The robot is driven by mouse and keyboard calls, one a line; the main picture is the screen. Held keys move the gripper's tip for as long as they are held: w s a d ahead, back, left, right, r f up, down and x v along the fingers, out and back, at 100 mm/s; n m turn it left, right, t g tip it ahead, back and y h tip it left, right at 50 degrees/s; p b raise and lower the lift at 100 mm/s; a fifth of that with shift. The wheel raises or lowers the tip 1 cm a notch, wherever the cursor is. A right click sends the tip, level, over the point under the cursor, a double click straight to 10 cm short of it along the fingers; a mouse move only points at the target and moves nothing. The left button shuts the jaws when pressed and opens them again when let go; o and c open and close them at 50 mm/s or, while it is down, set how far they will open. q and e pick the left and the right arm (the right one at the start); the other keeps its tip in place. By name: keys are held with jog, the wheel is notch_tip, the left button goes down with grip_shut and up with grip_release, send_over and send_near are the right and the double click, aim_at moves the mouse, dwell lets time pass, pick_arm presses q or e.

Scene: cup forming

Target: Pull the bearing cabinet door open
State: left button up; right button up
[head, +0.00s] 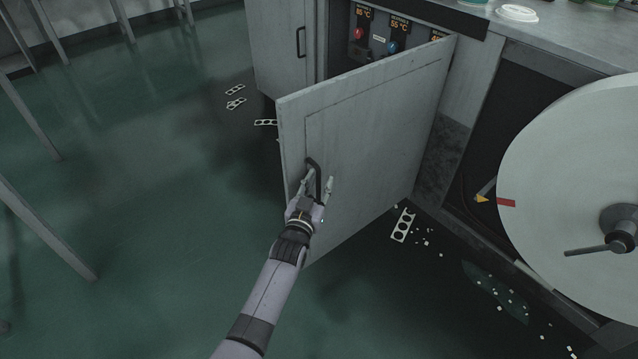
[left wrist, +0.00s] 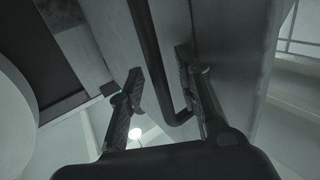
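The grey bearing cabinet door (head: 375,135) stands swung well out from the cabinet, its hinge side at the right and its free edge at the left. Its dark bar handle (head: 312,164) is near the free edge. My left gripper (head: 321,180) is at this handle. In the left wrist view, the handle (left wrist: 171,100) lies between the two fingers of my left gripper (left wrist: 159,65). The fingers are apart, with a gap on the left side of the bar; whether the right finger touches it I cannot tell. My right gripper is not in view.
Behind the door, temperature displays and a red and a blue knob (head: 392,47) show inside the cabinet. A closed door (head: 280,40) is beside it. A large pale reel (head: 570,190) stands at the right. Punched strips (head: 402,225) and scraps litter the floor. Green floor at left is mostly clear.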

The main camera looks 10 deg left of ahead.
pick_arm(q)
jog(key=shift+s, duration=0.1)
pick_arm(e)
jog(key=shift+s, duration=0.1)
pick_arm(q)
jog(key=s+a, duration=0.1)
jog(key=s, duration=1)
jog(key=shift+s+a, duration=0.35)
jog(key=shift+a, duration=0.05)
